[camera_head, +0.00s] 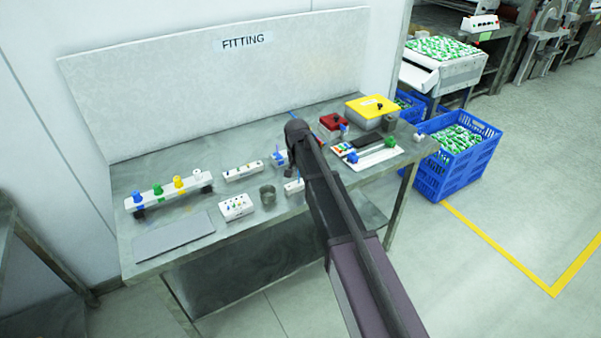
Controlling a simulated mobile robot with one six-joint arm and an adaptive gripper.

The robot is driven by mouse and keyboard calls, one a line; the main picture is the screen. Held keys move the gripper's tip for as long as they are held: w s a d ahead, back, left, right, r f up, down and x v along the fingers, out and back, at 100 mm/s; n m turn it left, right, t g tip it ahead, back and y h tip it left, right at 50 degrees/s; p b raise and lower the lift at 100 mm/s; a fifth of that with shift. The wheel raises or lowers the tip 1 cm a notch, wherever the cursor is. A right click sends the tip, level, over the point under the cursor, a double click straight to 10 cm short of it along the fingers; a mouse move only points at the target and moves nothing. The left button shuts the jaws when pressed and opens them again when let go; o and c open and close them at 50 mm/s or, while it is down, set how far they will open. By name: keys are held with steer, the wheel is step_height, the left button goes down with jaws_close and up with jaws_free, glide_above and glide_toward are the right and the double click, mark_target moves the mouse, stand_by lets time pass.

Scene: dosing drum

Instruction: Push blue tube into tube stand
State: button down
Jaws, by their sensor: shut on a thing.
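My arm reaches in from the lower right to the middle of the bench, and its dark end with my gripper (299,150) is over the tube stand area. The arm covers most of the fingers. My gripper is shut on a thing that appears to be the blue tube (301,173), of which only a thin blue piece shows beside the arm. A small white stand (291,187) sits just below it, partly covered by the arm. Another white block with blue parts (279,159) stands just behind. Whether the tube touches the stand is hidden.
On the grey bench (170,258), a rail with coloured caps (165,193), white blocks (237,207) and a metal cup (267,194) stand left. Red (334,121) and yellow (371,108) boxes and a white tray (378,158) stand right. The front-left grey mat (174,231) is clear.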

steer(key=shift+f+b, duration=0.75)
steer(key=shift+b, duration=0.05)
steer(key=c, duration=0.7)
jaws_free()
